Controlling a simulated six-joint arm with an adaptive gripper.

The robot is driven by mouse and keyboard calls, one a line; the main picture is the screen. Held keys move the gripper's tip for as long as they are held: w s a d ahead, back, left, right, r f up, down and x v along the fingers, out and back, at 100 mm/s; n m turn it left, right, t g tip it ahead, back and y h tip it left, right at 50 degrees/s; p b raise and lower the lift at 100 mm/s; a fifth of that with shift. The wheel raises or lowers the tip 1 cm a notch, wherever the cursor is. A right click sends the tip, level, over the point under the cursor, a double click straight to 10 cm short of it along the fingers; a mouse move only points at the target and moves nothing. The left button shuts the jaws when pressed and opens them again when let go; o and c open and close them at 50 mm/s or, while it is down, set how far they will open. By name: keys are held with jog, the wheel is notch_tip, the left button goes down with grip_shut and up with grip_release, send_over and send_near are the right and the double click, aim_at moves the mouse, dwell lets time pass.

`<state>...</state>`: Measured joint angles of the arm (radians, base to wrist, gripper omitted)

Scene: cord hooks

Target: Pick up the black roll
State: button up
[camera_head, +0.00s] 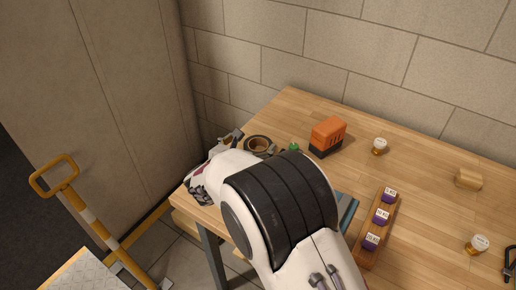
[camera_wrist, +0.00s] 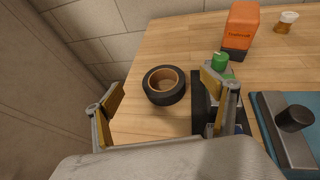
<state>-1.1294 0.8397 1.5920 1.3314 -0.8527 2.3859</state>
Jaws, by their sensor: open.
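The black roll (camera_wrist: 164,96) is a tape-like ring with a brown inner core, lying flat on the wooden table. It also shows in the head view at the table's back left (camera_head: 257,143), with its near part close to my arm. My gripper (camera_wrist: 163,86) is open and empty. I cannot tell the height of the fingertips over the table. In the head view my arm hides most of the gripper.
A green-capped item (camera_wrist: 219,62) and a dark tray stand right of the roll, partly behind my right finger. An orange box (camera_head: 328,134) is beyond. A wooden rack (camera_head: 366,254) holds purple-labelled items. The wall bounds the back.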

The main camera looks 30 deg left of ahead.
aim_at(261, 142)
notch_tip(261, 142, down, 4)
jog(key=shift+r, duration=0.25)
jog(key=shift+w+f, duration=0.2)
jog(key=shift+w+a+f, duration=0.1)
jog(key=shift+w+a, duration=0.05)
jog(key=shift+w, duration=0.2)
jog(key=shift+w, duration=0.1)
jog(key=shift+x, duration=3.05)
jog(key=c, duration=1.3)
